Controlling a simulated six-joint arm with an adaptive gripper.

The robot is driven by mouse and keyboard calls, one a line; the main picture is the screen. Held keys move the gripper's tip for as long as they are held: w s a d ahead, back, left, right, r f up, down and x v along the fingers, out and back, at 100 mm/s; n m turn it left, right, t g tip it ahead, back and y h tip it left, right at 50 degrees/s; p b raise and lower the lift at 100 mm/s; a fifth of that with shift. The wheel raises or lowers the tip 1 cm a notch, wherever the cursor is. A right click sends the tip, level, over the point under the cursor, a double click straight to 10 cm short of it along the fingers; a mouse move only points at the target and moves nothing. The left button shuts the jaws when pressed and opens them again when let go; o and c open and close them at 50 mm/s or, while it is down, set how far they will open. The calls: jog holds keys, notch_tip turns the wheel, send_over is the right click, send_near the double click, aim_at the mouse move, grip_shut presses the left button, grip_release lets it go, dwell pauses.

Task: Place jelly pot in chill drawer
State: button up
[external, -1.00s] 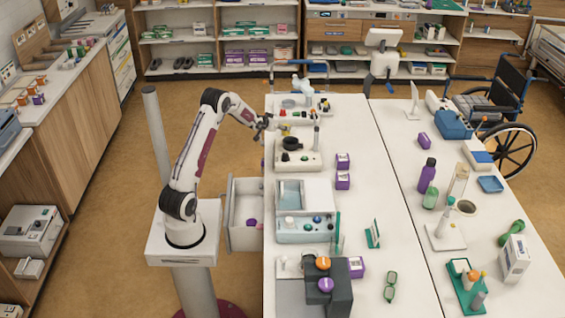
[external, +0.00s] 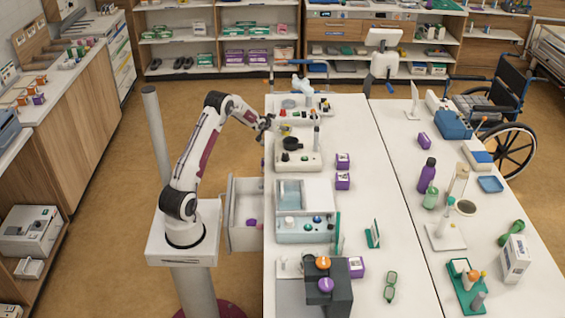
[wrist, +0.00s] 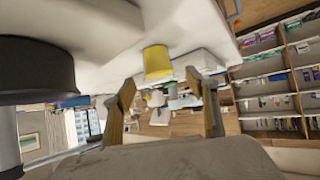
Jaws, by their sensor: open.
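A yellow pot (wrist: 157,62), which looks like the jelly pot, stands on the white table in the wrist view. It lies just beyond and between my fingertips, with no clear contact. In the external view the pot (external: 285,131) is small and partly hidden near my gripper (external: 268,122). My gripper is open and empty in the wrist view (wrist: 160,78), its two fingers apart. The drawer (external: 232,238) is pulled out from the table's left side, near my base. A purple item (external: 251,222) lies inside it.
A white device with a black ring (external: 291,144) stands just in front of the pot; a dark round part looms at the wrist view's left. A clear-lidded unit (external: 290,230) stands beside the drawer. Purple boxes (external: 342,161) stand to the right.

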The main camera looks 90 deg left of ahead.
jog(key=shift+w+a+f, duration=0.1)
jog(key=shift+f, duration=0.05)
jog(key=shift+x, duration=2.4)
jog(key=shift+w, duration=0.1)
jog(key=c, duration=1.3)
jog(key=shift+o, duration=0.2)
jog(key=shift+r, duration=1.8)
jog(key=s+d, duration=0.9)
jog(key=d, duration=0.4)
jog(key=s+d, duration=0.8)
jog(key=d, duration=0.5)
jog(key=shift+s+d, duration=0.35)
jog(key=shift+s, duration=0.05)
